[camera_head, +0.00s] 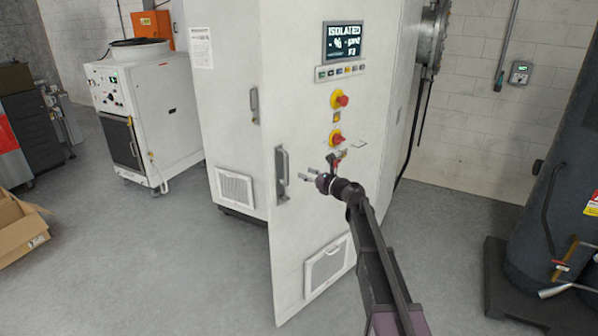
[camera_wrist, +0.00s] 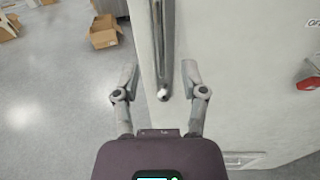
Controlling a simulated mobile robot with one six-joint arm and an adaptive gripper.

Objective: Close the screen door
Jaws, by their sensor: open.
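The screen door (camera_head: 300,120) is the tall white cabinet door with the display (camera_head: 343,42) reading "ISOLATED". It stands ajar, its left edge swung out in front of the cabinet body. Its grey vertical handle (camera_head: 283,175) sits near that edge. My gripper (camera_head: 307,177) is open and close to the handle, on its right in the head view. In the wrist view, the fingers of my gripper (camera_wrist: 161,77) are spread on either side of the handle's end (camera_wrist: 166,50), holding nothing. I cannot tell whether they touch the handle or door.
Knobs and a red emergency button (camera_head: 341,100) are on the door above my gripper. A white wheeled unit (camera_head: 150,105) stands left, with an open cardboard box (camera_head: 22,232) at the far left. A dark tank (camera_head: 545,210) stands right. The floor left of the door is clear.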

